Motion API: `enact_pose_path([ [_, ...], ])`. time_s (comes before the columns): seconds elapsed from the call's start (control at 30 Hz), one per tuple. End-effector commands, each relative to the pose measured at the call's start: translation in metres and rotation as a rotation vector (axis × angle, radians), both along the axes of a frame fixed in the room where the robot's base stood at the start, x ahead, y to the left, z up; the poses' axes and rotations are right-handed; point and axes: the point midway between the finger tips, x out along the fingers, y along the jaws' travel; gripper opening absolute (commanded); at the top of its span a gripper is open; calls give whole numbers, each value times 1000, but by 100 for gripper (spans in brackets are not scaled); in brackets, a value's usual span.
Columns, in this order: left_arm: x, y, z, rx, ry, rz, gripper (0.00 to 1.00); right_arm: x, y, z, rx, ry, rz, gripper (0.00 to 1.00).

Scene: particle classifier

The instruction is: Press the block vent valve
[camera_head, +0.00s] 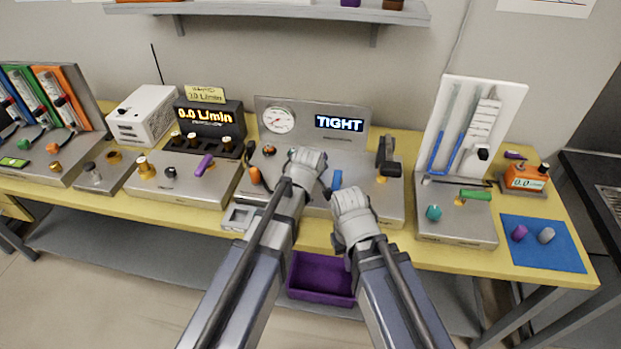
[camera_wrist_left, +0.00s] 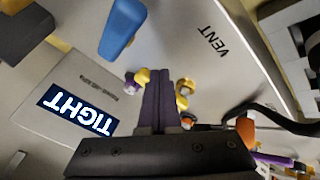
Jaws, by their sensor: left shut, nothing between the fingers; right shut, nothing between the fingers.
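The grey block (camera_head: 388,205) stands in the middle of the bench, with a gauge (camera_head: 279,120) and a display (camera_head: 339,123) reading TIGHT. My left gripper (camera_head: 308,160) is over the block, its fingertips hidden in the head view. In the left wrist view its fingers (camera_wrist_left: 160,97) are shut and empty. Their tips lie between a purple-and-gold fitting (camera_wrist_left: 136,82) and a gold ring (camera_wrist_left: 185,91), near the word VENT (camera_wrist_left: 213,41). I cannot tell whether they touch anything, and no vent valve shows clearly. My right gripper (camera_head: 351,205) is shut at the block's front edge.
A blue handle (camera_head: 337,180) stands between my grippers; an orange knob (camera_head: 254,175) is on the block's left. A purple bin (camera_head: 320,275) is below the bench. A manometer board (camera_head: 470,125) stands right, a flow meter (camera_head: 207,118) left.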

Motion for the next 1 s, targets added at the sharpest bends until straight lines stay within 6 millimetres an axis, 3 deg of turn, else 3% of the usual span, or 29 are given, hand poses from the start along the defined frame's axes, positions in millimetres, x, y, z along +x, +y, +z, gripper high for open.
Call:
enact_pose_path([
  [1.0, 6, -5, 1, -4, -4, -3, 0, 0, 0, 0, 0, 0, 0, 0],
])
